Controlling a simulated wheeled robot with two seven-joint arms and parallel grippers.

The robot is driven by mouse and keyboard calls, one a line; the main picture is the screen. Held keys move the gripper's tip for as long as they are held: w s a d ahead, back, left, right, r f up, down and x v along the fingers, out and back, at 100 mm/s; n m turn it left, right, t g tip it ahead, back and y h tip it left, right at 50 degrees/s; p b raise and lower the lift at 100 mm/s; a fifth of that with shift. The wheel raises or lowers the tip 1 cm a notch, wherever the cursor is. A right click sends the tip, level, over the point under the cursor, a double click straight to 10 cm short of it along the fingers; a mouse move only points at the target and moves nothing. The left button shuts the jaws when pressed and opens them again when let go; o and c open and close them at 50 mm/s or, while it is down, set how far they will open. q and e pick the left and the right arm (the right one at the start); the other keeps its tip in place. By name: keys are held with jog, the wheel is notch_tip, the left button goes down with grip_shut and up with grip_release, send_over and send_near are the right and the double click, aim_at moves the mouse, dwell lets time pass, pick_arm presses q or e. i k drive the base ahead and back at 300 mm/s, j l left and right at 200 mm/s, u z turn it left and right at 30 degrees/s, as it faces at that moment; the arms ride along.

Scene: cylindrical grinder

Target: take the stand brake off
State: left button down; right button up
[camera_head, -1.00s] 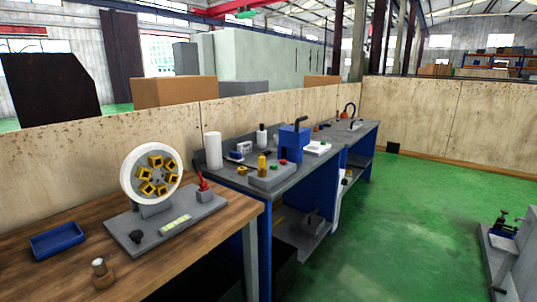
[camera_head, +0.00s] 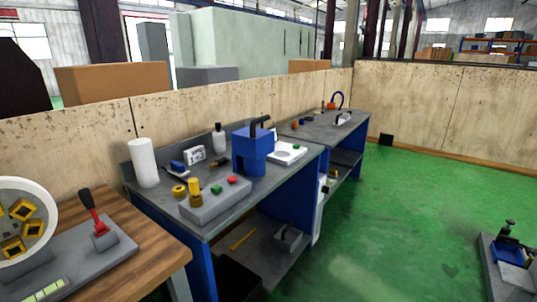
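The stand is at the lower left on the wooden table, cut off by the left edge. It has a grey base plate (camera_head: 82,262) and a white-rimmed wheel (camera_head: 48,232) with several yellow blocks. A red lever (camera_head: 91,211) with a dark tip rises from a small grey block (camera_head: 106,241) at the far right part of the plate. It leans up and to the left. It looks like the brake lever. Neither of my grippers is in view, and nothing is seen touching the lever.
The wooden table (camera_head: 155,248) ends just right of the stand. Beyond it is a grey-topped blue workbench (camera_head: 222,226) with a blue machine (camera_head: 252,150), a white cylinder (camera_head: 144,162) and a grey button box (camera_head: 214,204).

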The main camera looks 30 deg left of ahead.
aim_at(85, 194)
jog(key=i+l+u, duration=0.1)
jog(key=i+u, duration=0.4)
jog(key=i+l+u, duration=0.2)
jog(key=i+u, duration=0.25)
jog(key=i+l+u, duration=0.25)
jog(key=u, duration=0.25)
jog(key=i+l+u, duration=0.25)
jog(key=l+u, duration=0.2)
jog(key=l, duration=0.2)
jog(key=i+l+u, duration=0.2)
jog(key=l+u, duration=0.75)
jog(key=l, duration=0.25)
jog(key=i, duration=0.05)
